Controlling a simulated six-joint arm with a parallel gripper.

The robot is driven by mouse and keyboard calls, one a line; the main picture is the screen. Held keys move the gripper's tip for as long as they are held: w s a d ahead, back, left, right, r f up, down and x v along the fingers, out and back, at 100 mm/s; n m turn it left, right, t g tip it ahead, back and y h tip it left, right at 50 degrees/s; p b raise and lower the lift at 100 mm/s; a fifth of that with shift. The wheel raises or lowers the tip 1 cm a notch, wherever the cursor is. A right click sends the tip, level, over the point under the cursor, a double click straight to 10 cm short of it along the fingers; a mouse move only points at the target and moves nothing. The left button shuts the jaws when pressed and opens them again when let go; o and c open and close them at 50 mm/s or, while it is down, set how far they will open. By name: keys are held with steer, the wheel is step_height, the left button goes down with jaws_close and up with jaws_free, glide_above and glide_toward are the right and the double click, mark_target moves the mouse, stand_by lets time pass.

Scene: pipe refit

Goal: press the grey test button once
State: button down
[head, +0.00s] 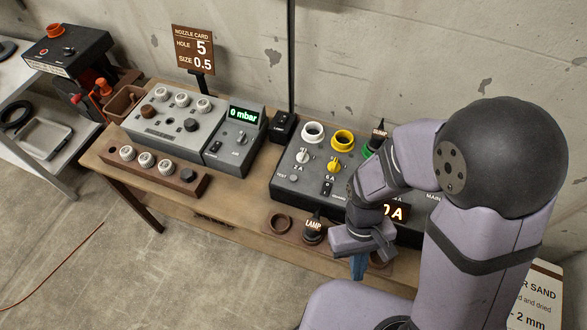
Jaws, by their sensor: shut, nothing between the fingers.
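The small round grey test button (293,178) sits beside the "TEST" label at the left front of the dark grey panel box (313,200). Nothing covers it. My gripper (358,268) points down in front of the box's front edge, to the right of and nearer than the button, clearly apart from it. Its blue fingertips are together and nothing shows between them. My arm hides much of the right part of the box, including part of a red-lit display ending in "0 A" (398,212).
A dark lamp plug (313,229) stands in a holder at the front. A grey "0 mbar" unit (235,140) is left.

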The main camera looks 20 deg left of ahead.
steer(key=w+a+f+m+t+y, duration=0.1)
steer(key=w+a+m, duration=0.1)
steer(key=w+a, duration=0.1)
steer(key=w+a+f+m+t+y+p, duration=0.1)
steer(key=w+a+f+m+t, duration=0.1)
steer(key=w+a+m, duration=0.1)
steer(key=w+a+f+m+t+y, duration=0.1)
steer(key=w+a+m, duration=0.1)
steer(key=w+a, duration=0.3)
steer(key=shift+w+a+f+t, duration=0.1)
steer(key=shift+a+f+t, duration=0.05)
steer(key=shift+a, duration=0.4)
steer(key=shift+w+a+f+t, duration=0.1)
steer(key=shift+a+f+t, duration=0.05)
steer(key=shift+a, duration=0.4)
steer(key=w+a+r+m+t+y, duration=0.3)
steer(key=w+a+m, duration=0.3)
steer(key=w+m, duration=0.1)
step_height(320, 180, up, 5)
steer(key=m+t+y, duration=0.2)
steer(key=m, duration=0.8)
glide_above(293, 178)
steer(key=d, duration=0.1)
steer(key=shift+s+m, duration=0.4)
steer(key=shift+m, duration=0.1)
steer(key=shift+f, duration=0.2)
step_height(293, 178, down, 9)
steer(key=b, duration=0.6)
steer(key=shift+r+b, duration=0.2)
steer(key=shift+b, duration=0.1)
